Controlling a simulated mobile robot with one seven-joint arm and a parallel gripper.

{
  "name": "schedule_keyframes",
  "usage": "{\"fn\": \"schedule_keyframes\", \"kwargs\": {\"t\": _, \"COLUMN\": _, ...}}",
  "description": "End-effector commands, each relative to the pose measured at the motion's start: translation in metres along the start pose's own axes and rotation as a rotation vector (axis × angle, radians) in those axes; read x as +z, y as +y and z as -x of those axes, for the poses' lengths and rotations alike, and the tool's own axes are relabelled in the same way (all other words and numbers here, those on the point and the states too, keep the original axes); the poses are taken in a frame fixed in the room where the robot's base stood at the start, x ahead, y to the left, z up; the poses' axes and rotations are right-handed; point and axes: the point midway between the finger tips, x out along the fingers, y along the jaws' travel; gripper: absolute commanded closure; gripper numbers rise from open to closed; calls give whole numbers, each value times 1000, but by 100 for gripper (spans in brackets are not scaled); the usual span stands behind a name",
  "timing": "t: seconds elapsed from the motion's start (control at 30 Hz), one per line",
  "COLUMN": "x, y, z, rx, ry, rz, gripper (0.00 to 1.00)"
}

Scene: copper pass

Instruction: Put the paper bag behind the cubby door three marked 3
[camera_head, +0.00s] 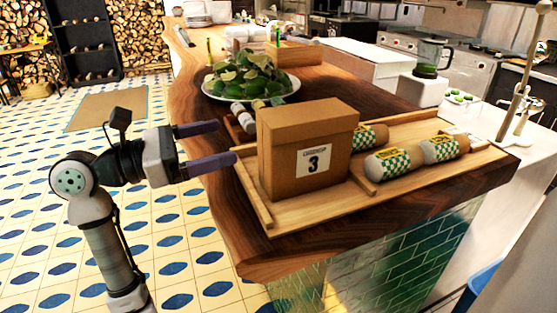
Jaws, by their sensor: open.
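The fingers appear empty. The lower fingertip shows close to the left side of the bag; I cannot tell whether it touches.
Several wrapped rolls (395,163) lie on the tray to the right of the bag. A blender (430,75) stands at the right. Tiled floor (170,235) left of the counter is open.

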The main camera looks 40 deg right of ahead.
Motion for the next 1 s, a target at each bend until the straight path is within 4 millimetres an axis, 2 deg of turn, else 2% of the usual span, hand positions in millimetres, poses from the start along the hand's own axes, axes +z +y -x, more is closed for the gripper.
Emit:
{"fn": "schedule_keyframes", "kwargs": {"t": 0.07, "x": -10, "y": 1, "z": -4, "rx": -9, "ry": 36, "rz": 17, "gripper": 5}}
{"fn": "schedule_keyframes", "kwargs": {"t": 0.17, "x": -13, "y": 0, "z": -15, "rx": -16, "ry": 50, "rz": 23, "gripper": 5}}
{"fn": "schedule_keyframes", "kwargs": {"t": 0.5, "x": -14, "y": -1, "z": -78, "rx": -15, "ry": 46, "rz": 21, "gripper": 5}}
{"fn": "schedule_keyframes", "kwargs": {"t": 0.77, "x": -14, "y": -2, "z": -96, "rx": -14, "ry": 44, "rz": 20, "gripper": 5}}
{"fn": "schedule_keyframes", "kwargs": {"t": 1.0, "x": -16, "y": -6, "z": -130, "rx": -15, "ry": 45, "rz": 21, "gripper": 5}}
